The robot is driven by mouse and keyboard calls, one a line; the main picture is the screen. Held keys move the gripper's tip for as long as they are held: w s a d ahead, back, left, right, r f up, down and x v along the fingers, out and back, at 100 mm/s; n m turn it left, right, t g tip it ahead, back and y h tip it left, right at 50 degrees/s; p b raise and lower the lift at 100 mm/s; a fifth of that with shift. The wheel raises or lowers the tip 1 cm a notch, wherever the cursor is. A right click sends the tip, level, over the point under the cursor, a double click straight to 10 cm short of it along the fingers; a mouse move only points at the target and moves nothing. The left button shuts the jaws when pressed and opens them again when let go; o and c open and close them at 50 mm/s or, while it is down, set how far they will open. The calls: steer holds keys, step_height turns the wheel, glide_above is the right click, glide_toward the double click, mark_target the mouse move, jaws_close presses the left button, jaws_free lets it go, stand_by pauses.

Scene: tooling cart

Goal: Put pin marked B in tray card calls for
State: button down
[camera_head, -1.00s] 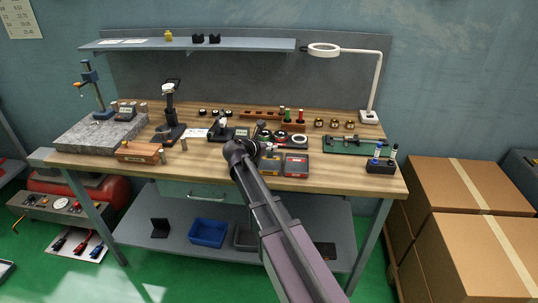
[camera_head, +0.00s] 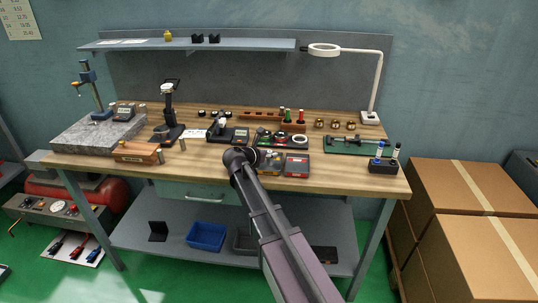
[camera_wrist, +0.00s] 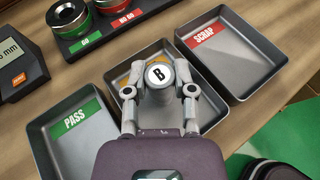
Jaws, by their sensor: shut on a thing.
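My gripper (camera_wrist: 159,91) is shut on the pin marked B (camera_wrist: 159,74), whose round white end with a black B faces the wrist camera. The pin is over the middle tray (camera_wrist: 205,122), whose orange-yellow label is mostly hidden behind the pin and fingers. I cannot tell whether the pin touches the tray floor. The PASS tray (camera_wrist: 85,150) with a green label is on the left. The SCRAP tray (camera_wrist: 238,62) with a red label is on the right. Both look empty. In the head view my arm hides part of the tray area, and no card text is readable.
A ring gauge holder (camera_wrist: 105,35) with green and red rings stands behind the trays. A digital readout (camera_wrist: 17,62) is at the left. In the head view, a black block with upright pins (camera_head: 384,163) stands at the bench's right front and a wooden block (camera_head: 136,152) at the left.

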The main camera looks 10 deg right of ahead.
steer(key=shift+f, duration=0.15)
steer(key=shift+c, duration=2.2)
jaws_free()
steer(key=shift+r, duration=0.2)
steer(key=shift+s+a+r+p, duration=0.3)
steer(key=shift+s+a+p, duration=0.05)
steer(key=shift+a+p, duration=0.05)
steer(key=p+v, duration=0.3)
steer(key=v, duration=0.6)
steer(key=shift+r, duration=0.1)
steer(key=shift+p+v, duration=0.5)
steer(key=shift+v, duration=0.4)
